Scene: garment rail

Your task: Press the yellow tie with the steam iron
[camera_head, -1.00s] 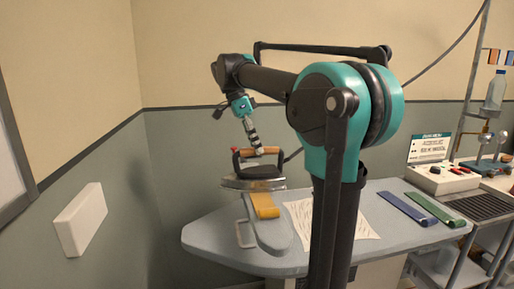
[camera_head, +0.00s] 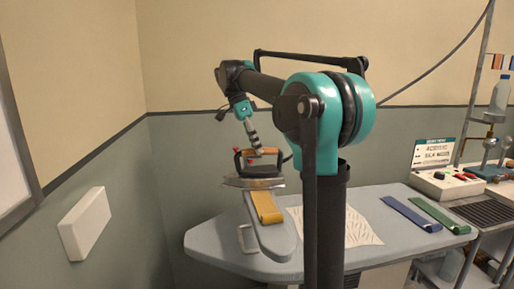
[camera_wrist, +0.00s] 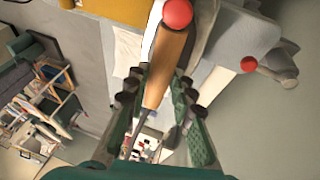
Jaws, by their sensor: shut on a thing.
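The yellow tie (camera_head: 265,207) lies on the narrow sleeve board (camera_head: 274,236) above the ironing table. The steam iron (camera_head: 258,170) has a metal soleplate, a dark body and a wooden handle. My gripper (camera_head: 256,151) is shut on the iron's handle and holds the iron above the far end of the tie. A gap seems to show between soleplate and tie. In the wrist view, the wooden handle (camera_wrist: 168,65) with a red knob lies between my gripper's fingers (camera_wrist: 155,95). The iron's underside is hidden.
The ironing table (camera_head: 215,240) carries a creased white cloth (camera_head: 350,226). A blue tie (camera_head: 410,214) and a green tie (camera_head: 440,216) lie at its right. A control box (camera_head: 446,184) stands behind them. A white box (camera_head: 85,223) is on the left wall.

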